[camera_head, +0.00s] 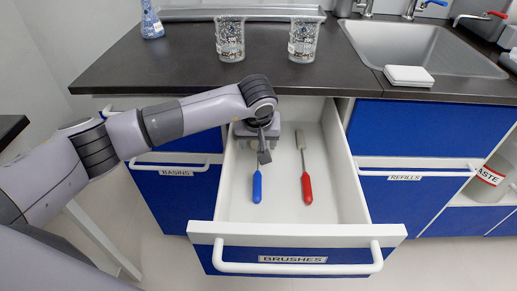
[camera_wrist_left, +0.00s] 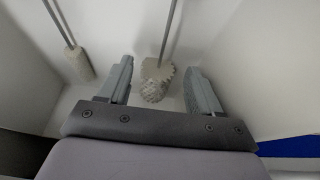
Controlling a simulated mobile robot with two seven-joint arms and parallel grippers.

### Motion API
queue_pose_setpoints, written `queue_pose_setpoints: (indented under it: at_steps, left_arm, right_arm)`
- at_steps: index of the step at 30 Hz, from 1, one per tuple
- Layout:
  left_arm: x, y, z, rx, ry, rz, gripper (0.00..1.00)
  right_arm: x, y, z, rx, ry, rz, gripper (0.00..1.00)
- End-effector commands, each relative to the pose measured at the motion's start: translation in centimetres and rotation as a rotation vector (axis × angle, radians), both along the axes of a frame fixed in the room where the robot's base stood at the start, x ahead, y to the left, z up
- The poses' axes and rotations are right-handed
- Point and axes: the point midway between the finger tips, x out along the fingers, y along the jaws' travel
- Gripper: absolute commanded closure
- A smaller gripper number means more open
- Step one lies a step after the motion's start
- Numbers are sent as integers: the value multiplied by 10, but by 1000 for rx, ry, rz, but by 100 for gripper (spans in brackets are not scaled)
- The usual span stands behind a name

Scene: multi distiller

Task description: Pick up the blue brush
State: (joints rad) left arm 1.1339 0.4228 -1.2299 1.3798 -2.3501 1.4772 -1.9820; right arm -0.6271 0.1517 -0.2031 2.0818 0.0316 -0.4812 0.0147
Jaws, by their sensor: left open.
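The blue brush (camera_head: 257,187) lies in the open drawer, its blue handle toward me; my gripper hides its far part in the head view. My left gripper (camera_head: 264,153) is over the far part of this brush, inside the drawer. In the left wrist view, my left gripper (camera_wrist_left: 159,72) is open. A pale bristled brush head (camera_wrist_left: 155,80) with a thin metal stem shows between its two fingers. By its place this is the blue brush, though its handle is out of that view. I cannot tell how far above it the fingers are. My right gripper is not in view.
A red brush (camera_head: 307,188) lies to the right in the same drawer; its head (camera_wrist_left: 78,65) shows at the left in the wrist view. The drawer front (camera_head: 297,234) reads BRUSHES. Two beakers (camera_head: 230,40) (camera_head: 303,40) and a sink (camera_head: 410,45) are at the counter above.

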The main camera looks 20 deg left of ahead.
Motion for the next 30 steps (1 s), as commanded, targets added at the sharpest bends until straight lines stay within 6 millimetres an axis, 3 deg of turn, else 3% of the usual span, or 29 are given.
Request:
queue_pose_setpoints:
  at_steps: [4,13,14,18,20,30]
  left_arm:
    - [7,2,-20,-2,2,1,36]
    - [9,3,-24,-2,-1,-1,36]
    - [9,3,-24,-2,-1,-1,39]
    - [9,3,-24,-3,-1,0,85]
    - [9,3,-24,-3,-1,0,100]
    - [9,3,-23,-3,-1,0,100]
  right_arm:
    - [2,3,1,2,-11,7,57]
    - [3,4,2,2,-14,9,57]
    - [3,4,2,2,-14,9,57]
    - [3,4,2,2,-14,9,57]
    - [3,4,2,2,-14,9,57]
    - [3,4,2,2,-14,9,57]
